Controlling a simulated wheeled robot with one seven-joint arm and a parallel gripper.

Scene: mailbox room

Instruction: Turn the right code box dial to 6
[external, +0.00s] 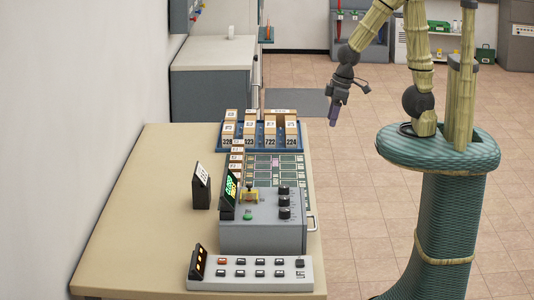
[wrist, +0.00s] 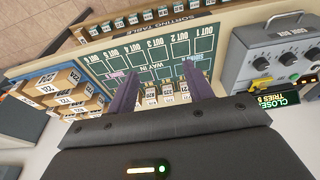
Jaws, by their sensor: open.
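The code box is a grey box (external: 262,228) on the near part of the table, with three black dials in a row: a far one (external: 284,189), a middle one (external: 284,200) and a near one (external: 284,213). In the wrist view the code box (wrist: 270,62) is at the right edge, with dials (wrist: 290,58) partly cut off; their settings are too small to read. My gripper (external: 334,117) is in the air right of the table, away from the box. In the wrist view its two dark fingers (wrist: 161,80) are apart, with nothing between them.
The box has a lit screen (external: 230,189), a yellow lever (external: 249,195) and a green button (external: 248,215). A button panel (external: 255,282) lies nearer, a blue tray of parcels (external: 222,147) farther back. The table's left side (external: 140,215) is mostly clear.

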